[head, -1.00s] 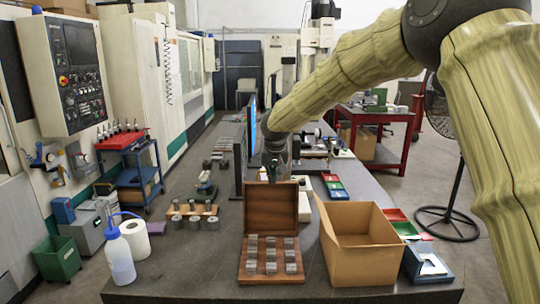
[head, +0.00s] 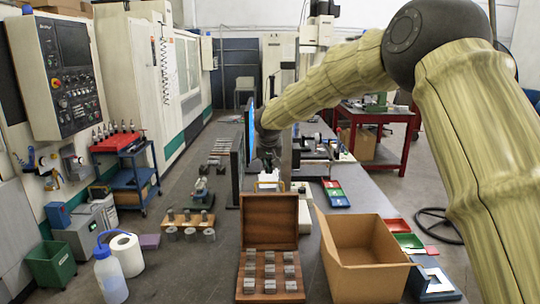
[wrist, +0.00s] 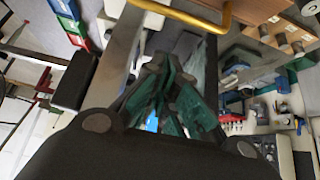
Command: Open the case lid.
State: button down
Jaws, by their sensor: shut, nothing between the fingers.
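The wooden case (head: 244,272) stands at the near edge of the table in the head view. Its lid (head: 270,220) is up, standing roughly upright at the back of the base. Several grey metal blocks sit in rows in the base. The yellow handle (wrist: 185,14) crosses the top of that view.
An open cardboard box (head: 362,245) stands right of the case. A wooden stand with metal cylinders (head: 190,220), a white bottle (head: 110,278) and a paper roll (head: 127,254) are on the left. A dark upright panel (head: 237,175) stands left of my gripper. Bare table lies left of the case.

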jog(key=w+x, duration=0.1)
jog(key=x, duration=0.4)
send_near(270, 183)
jog(key=shift+x, duration=2.35)
